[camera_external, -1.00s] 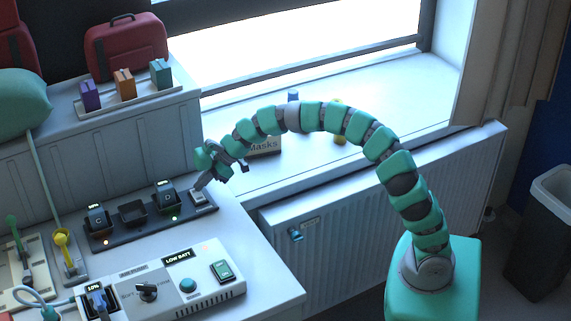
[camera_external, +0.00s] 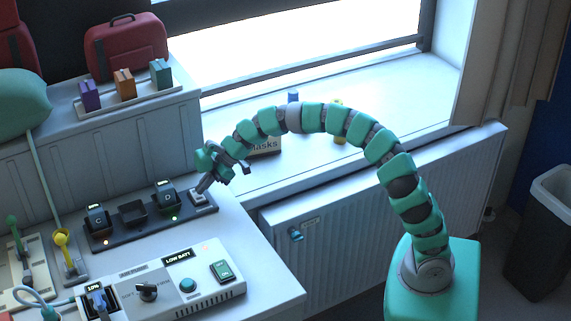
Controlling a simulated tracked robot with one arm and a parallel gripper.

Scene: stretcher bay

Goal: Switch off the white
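A white switch (camera_external: 199,197) sits at the right end of the dark charging strip (camera_external: 122,236) on the white counter. My gripper (camera_external: 204,185) is right above the switch, with a grey fingertip pointing down at it. The tip looks at or very near the top of the switch; I cannot tell if it touches. The gripper is small here and I cannot tell if its fingers are open or shut. A white console (camera_external: 210,300) with a "LOW BATT" display, a dark knob, a teal button and a green rocker stands in front of the strip.
Battery blocks (camera_external: 97,220) and (camera_external: 165,196) sit in the strip beside an empty dark slot. A yellow-handled lever (camera_external: 62,238) stands at the left. The windowsill behind holds a "Masks" box (camera_external: 264,146). The counter right of the strip is clear.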

